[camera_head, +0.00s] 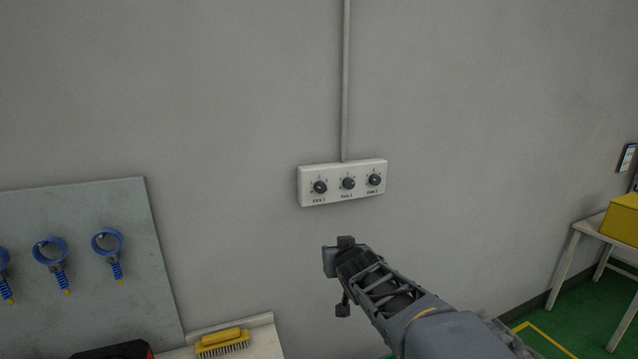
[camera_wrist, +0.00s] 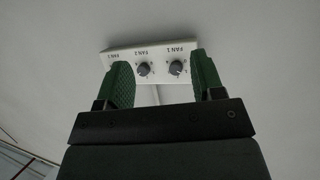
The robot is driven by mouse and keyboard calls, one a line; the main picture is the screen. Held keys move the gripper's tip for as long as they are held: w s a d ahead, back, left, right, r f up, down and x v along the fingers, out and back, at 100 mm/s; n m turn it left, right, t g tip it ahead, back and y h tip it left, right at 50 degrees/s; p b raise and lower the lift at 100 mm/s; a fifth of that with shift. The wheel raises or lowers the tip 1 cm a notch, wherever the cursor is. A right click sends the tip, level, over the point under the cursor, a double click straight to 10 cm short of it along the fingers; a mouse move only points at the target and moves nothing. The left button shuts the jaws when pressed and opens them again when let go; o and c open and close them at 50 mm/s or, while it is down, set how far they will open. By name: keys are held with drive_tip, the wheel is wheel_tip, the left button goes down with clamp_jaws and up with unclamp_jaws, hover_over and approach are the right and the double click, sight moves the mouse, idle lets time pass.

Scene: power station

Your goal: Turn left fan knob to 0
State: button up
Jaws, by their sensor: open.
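A white control box (camera_head: 326,199) with three dark knobs is on the grey wall. The left fan knob, FAN 1 (camera_head: 320,187), is at its left end; its exact setting is too small to read. In the wrist view the box appears upside down, with the FAN 1 knob (camera_wrist: 176,68) on the right. My gripper (camera_head: 338,272) is open and empty, below the box and apart from it in the head view. In the wrist view its green fingers (camera_wrist: 162,80) frame the FAN 1 and FAN 2 knobs, with FAN 1 nearer the right finger.
The FAN 2 knob (camera_head: 348,183) and a third knob (camera_head: 374,179) sit right of FAN 1. A conduit (camera_head: 345,80) runs up from the box. A grey board (camera_head: 85,250) with blue ring tools is at left, a yellow brush (camera_head: 222,342) below. The wall around the box is clear.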

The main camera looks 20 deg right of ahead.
sight(322, 190)
drive_tip(key=w+d+r+n+t+y+p, duration=0.1)
drive_tip(key=w+d+r+t+y+p, duration=0.15)
drive_tip(key=w+r+t, duration=0.45)
drive_tip(key=w+p, duration=0.1)
drive_tip(key=w, duration=0.3)
drive_tip(key=w+g+p, duration=0.1)
drive_tip(key=w, duration=0.3)
drive_tip(key=w+d+r+g+p, duration=0.1)
drive_tip(key=w, duration=0.3)
drive_tip(key=shift+w+h, duration=0.1)
drive_tip(key=shift+h, duration=0.25)
drive_tip(key=c, duration=0.9)
drive_tip(key=shift+f, duration=0.1)
